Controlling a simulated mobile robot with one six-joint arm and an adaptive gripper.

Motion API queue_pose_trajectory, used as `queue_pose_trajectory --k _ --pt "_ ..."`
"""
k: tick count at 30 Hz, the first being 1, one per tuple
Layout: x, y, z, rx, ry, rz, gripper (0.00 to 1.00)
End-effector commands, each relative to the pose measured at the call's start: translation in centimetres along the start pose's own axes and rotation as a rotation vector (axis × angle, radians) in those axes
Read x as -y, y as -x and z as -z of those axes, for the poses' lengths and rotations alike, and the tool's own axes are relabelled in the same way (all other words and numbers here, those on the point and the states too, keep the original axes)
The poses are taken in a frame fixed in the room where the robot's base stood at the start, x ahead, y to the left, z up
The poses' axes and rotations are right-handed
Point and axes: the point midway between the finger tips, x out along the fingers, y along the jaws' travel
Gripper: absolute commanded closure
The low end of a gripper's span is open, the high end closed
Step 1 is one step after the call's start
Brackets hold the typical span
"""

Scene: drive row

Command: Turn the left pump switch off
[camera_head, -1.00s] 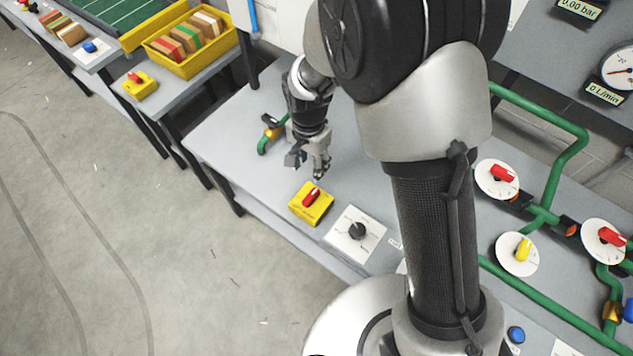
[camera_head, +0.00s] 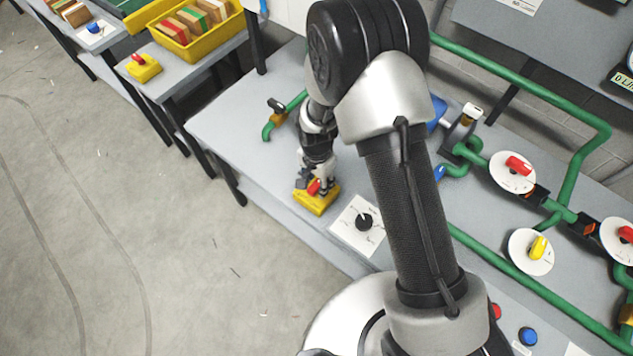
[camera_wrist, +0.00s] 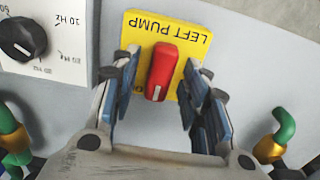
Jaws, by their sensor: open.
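The left pump switch is a yellow box labelled "LEFT PUMP" with a red knob that has a white mark. In the head view the yellow box (camera_head: 316,205) stands near the front edge of the table, its red knob (camera_head: 314,187) partly hidden by my gripper (camera_head: 318,186). In the wrist view the red knob (camera_wrist: 161,71) lies between the fingers of my gripper (camera_wrist: 155,92), with a gap on both sides. The yellow plate (camera_wrist: 187,28) shows behind it, label upside down. My gripper is open around the knob, not closed on it.
A white panel with a black dial (camera_head: 363,222) sits just right of the switch. Green pipes with a red-handled valve (camera_head: 518,166) and a yellow-handled valve (camera_head: 538,247) run along the right. Another yellow switch box (camera_head: 145,69) stands on a separate table at upper left.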

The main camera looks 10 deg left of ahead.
Motion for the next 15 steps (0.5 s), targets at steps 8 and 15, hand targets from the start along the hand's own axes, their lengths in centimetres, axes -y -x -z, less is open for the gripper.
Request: queue_pose_trajectory --k 8,15 --pt "0.03 -0.04 0.02 0.000 0.000 0.001 0.60" --pt "0.02 -0.03 0.01 0.000 0.000 0.001 0.76"
